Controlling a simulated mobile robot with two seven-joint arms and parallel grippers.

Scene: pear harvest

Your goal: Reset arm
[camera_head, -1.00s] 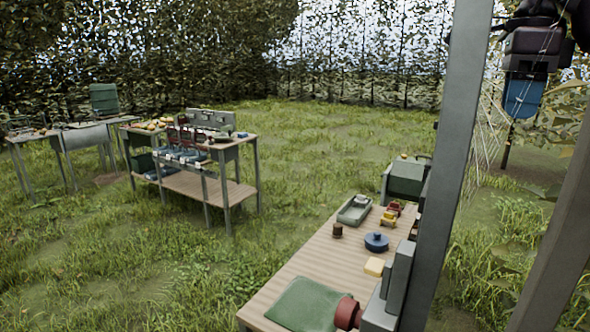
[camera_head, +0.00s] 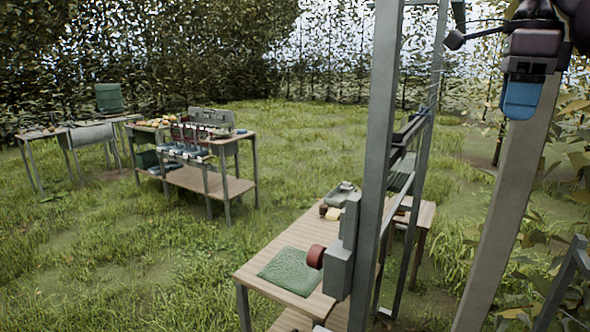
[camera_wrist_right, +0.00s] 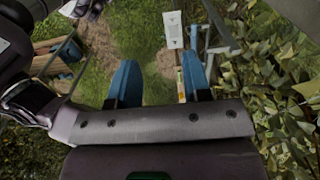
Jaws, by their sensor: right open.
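My right gripper (camera_head: 521,98) hangs at the upper right of the head view, with its blue fingertips pointing down. It is in the air and away from the tables. In the right wrist view the two blue fingers (camera_wrist_right: 160,85) are apart, with nothing between them but grass and ground farther off. My left gripper does not show in either view.
A wooden table (camera_head: 240,277) with a green mat (camera_head: 291,270) stands near the front. Grey metal posts (camera_head: 377,130) rise beside it, left of my right gripper. Another workbench (camera_head: 235,187) stands farther back. Leafy plants (camera_wrist_right: 285,70) are close on the right. Open grass lies left.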

